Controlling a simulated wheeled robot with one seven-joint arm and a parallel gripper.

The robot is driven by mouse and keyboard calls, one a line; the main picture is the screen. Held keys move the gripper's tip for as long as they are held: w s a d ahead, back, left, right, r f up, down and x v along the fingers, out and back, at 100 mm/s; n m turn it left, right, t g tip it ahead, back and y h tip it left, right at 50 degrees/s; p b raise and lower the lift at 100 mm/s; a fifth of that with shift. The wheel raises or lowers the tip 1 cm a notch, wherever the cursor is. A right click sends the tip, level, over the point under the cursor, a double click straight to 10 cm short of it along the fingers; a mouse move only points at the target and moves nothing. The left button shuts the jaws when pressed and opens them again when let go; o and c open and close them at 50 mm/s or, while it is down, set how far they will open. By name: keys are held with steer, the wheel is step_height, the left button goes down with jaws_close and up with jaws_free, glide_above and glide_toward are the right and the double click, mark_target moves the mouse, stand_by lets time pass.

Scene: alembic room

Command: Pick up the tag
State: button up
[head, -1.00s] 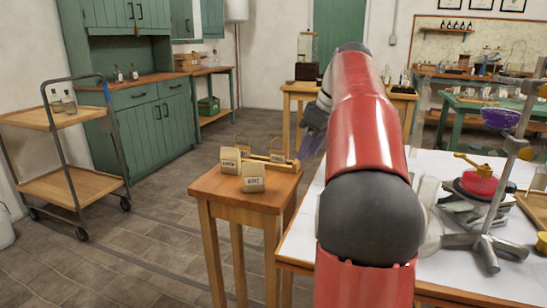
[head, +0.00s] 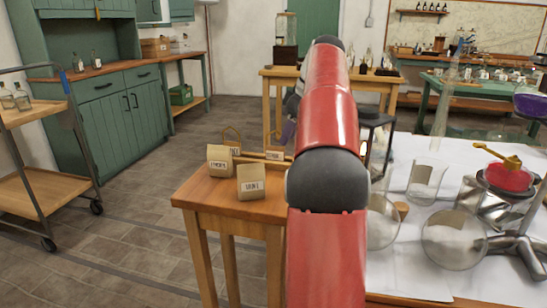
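A small wooden table (head: 215,192) stands left of my arm. On it are two tan paper bags with white labels, one bag (head: 220,156) at the back left and one bag (head: 251,183) in front. Behind them is a low wooden strip with small white labels, one label (head: 275,155) near its right end. I cannot tell which of these is the tag. My gripper is mostly hidden behind my red arm; a dark grey and purple part shows past the arm's left side, beyond the small table. Its fingers cannot be made out.
A white-topped table (head: 420,260) with glass flasks, a beaker (head: 426,180) and a metal stand is close on the right. A wooden trolley (head: 35,190) stands at the left. Open tiled floor (head: 135,235) lies between trolley and small table.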

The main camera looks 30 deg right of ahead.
mark_target(275, 148)
steer(key=x, duration=0.4)
steer(key=shift+a+r+b, duration=0.1)
steer(key=shift+a+b, duration=0.15)
steer(key=shift+b, duration=0.15)
jaws_close()
